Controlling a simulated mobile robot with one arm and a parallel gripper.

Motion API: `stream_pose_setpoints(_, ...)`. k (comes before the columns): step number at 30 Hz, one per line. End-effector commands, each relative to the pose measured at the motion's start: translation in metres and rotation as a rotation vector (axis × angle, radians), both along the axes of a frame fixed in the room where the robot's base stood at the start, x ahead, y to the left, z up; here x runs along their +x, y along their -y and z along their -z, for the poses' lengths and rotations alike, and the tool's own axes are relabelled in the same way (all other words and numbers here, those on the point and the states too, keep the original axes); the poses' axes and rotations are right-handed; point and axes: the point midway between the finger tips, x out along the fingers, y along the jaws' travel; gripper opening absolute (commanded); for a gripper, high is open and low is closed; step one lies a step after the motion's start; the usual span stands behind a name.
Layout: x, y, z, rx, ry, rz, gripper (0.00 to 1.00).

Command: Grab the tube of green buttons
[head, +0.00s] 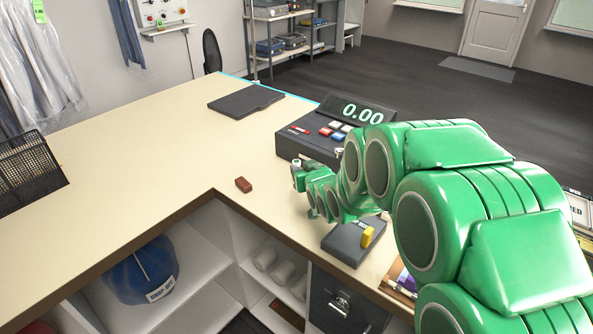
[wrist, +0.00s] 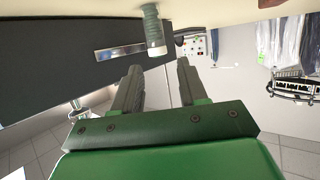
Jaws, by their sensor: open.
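The tube of green buttons (wrist: 152,27) stands upright on the counter in the wrist view, its pale cap pointing down in that turned picture. It is beside the dark register. In the head view a small green shape with a pale top (head: 298,176) at the end of my arm seems to be the tube, but the arm crowds it. My gripper (wrist: 157,72) is open and empty, its two dark fingers pointing toward the tube's capped end. The tube lies ahead of the fingertips, roughly in line with the gap. In the head view the fingers are mostly hidden.
The register (head: 306,146) with its 0.00 display stands close behind my gripper. A brown block (head: 243,185) lies near the counter's inner corner. A grey device with a yellow part (head: 352,242) sits below my arm. A dark flat pad (head: 245,101) and a mesh basket (head: 30,172) are farther left.

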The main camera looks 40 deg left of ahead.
Motion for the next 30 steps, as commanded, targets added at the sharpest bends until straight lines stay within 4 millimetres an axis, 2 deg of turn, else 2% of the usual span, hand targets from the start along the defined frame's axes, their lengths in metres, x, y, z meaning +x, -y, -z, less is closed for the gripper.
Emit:
stream_pose_setpoints(3,0.0,0.0,0.009,0.0,0.0,0.001,0.43)
stream_pose_setpoints(20,0.016,-0.023,0.018,0.002,0.001,0.0,0.43)
stream_pose_setpoints(30,0.035,-0.046,0.023,0.0,-0.001,0.0,0.43)
